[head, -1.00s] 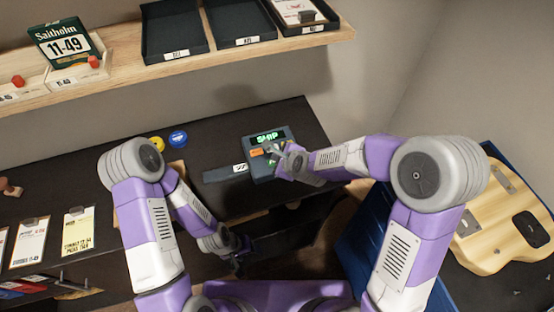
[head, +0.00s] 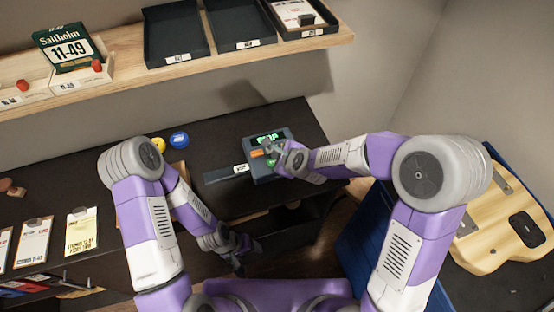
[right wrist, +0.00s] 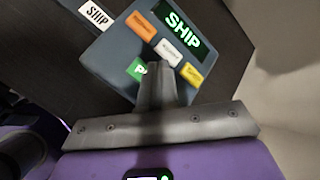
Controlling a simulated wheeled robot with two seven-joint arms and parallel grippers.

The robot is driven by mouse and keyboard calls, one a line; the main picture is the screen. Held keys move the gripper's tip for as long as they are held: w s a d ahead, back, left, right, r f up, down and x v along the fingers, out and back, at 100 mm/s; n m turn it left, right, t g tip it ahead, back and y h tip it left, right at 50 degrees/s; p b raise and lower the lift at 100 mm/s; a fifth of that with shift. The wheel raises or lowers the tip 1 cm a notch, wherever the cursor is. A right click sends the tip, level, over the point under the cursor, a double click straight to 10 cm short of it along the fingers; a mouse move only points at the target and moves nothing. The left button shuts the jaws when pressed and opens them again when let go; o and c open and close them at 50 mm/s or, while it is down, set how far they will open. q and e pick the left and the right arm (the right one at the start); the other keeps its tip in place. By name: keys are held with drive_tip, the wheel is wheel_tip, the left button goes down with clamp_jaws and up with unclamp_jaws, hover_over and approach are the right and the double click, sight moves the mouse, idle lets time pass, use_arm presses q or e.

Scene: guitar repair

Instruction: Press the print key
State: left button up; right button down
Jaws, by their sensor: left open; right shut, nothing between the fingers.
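The label printer (head: 283,133) sits on the dark bench, its screen lit green. In the right wrist view the screen (right wrist: 184,32) reads SHIP, above an orange key (right wrist: 141,26), a white key (right wrist: 168,52) and a yellow key (right wrist: 191,75). A green key (right wrist: 136,69) starting with "P" is partly hidden by my gripper finger. My right gripper (head: 270,148) is shut and empty, over the printer's face. In the right wrist view its fingertips (right wrist: 160,68) are beside the green key; contact cannot be told. My left gripper (head: 249,252) is open and empty, low in front of the bench.
A dark strip with a SHIP tag (head: 241,168) extends left of the printer. Yellow (head: 158,143) and blue (head: 179,139) round items lie left on the bench. A shelf with black trays (head: 176,35) is above. A wooden guitar body (head: 500,225) lies at right.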

drive_tip(key=shift+r+p, duration=2)
drive_tip(key=shift+r, duration=0.55)
drive_tip(key=shift+f, duration=0.1)
